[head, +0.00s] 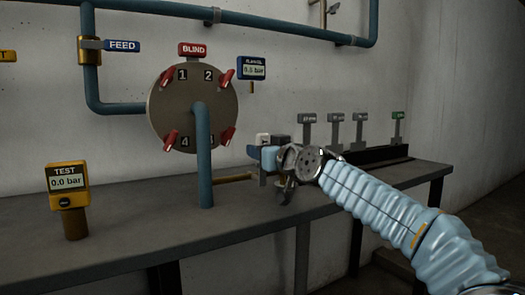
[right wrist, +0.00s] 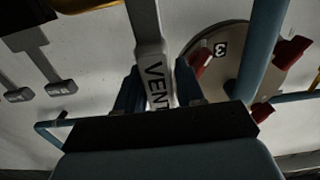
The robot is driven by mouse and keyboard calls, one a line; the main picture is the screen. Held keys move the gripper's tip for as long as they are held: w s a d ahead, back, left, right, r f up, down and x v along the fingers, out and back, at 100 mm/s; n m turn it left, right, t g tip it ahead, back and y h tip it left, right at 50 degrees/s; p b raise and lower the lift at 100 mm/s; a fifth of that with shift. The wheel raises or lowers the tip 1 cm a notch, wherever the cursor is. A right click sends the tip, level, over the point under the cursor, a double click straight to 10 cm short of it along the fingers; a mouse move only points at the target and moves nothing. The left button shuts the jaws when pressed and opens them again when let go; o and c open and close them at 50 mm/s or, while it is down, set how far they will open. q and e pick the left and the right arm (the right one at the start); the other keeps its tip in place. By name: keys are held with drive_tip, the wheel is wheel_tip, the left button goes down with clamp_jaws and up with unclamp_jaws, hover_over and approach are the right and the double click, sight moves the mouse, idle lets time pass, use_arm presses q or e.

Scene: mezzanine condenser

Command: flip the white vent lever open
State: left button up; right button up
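The white vent lever (right wrist: 154,75) runs up the middle of the right wrist view, with the word VENT in dark letters on it. My right gripper (right wrist: 158,82) has one dark blue finger close against each side of the lever and looks shut on it. In the head view my right gripper (head: 268,157) is at the bench, right of the round plate. A small white piece (head: 262,138) shows just above its blue fingers; most of the lever is hidden there. My left gripper is out of view.
A round plate (head: 171,97) with red levers and a blue pipe (head: 203,165) stands left of my right gripper. Several grey tagged levers (head: 335,130) stand to the right. A yellow TEST gauge (head: 68,190) stands on the bench (head: 135,232), whose front is mostly clear.

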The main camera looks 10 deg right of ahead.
drive_tip(key=shift+o, duration=1.4)
drive_tip(key=shift+a, duration=0.1)
drive_tip(key=shift+s, duration=0.1)
drive_tip(key=b+v, duration=0.1)
drive_tip(key=v, duration=1.2)
drive_tip(key=shift+s, duration=0.3)
